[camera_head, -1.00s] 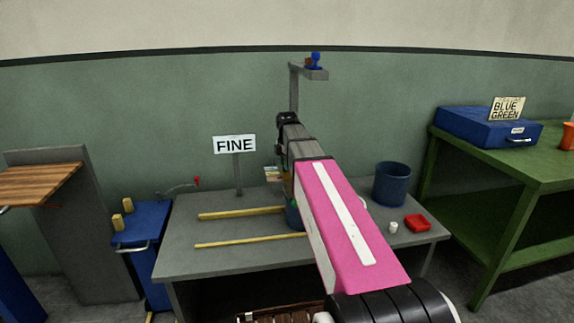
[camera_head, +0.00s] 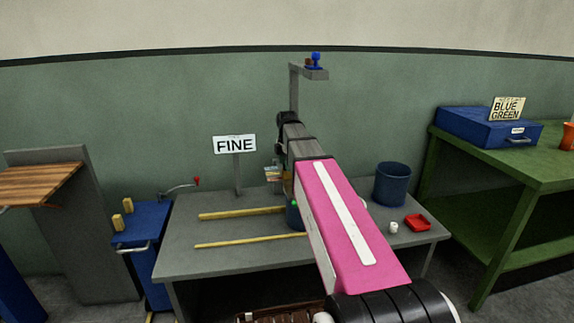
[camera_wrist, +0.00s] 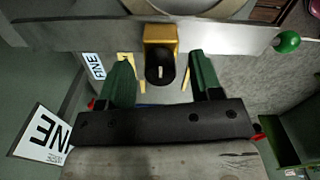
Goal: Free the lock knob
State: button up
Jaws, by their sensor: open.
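In the wrist view a black rounded knob (camera_wrist: 160,72) with a pale mark, which looks like the lock knob, sits at a yellow block (camera_wrist: 160,34) on a long grey bar (camera_wrist: 85,35). The bar ends at the right in a green ball (camera_wrist: 288,42). My gripper (camera_wrist: 160,62) is open, with one green finger on each side of the knob and a visible gap to each. I cannot tell how deep the fingers are relative to it. In the head view my pink arm hides most of this spot.
Two yellow rods (camera_head: 240,213) lie on the table. A green bench (camera_head: 515,165) is further right.

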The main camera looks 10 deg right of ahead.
notch_tip(320, 180, up, 10)
jog(key=shift+r, duration=0.2)
dwell(0.3)
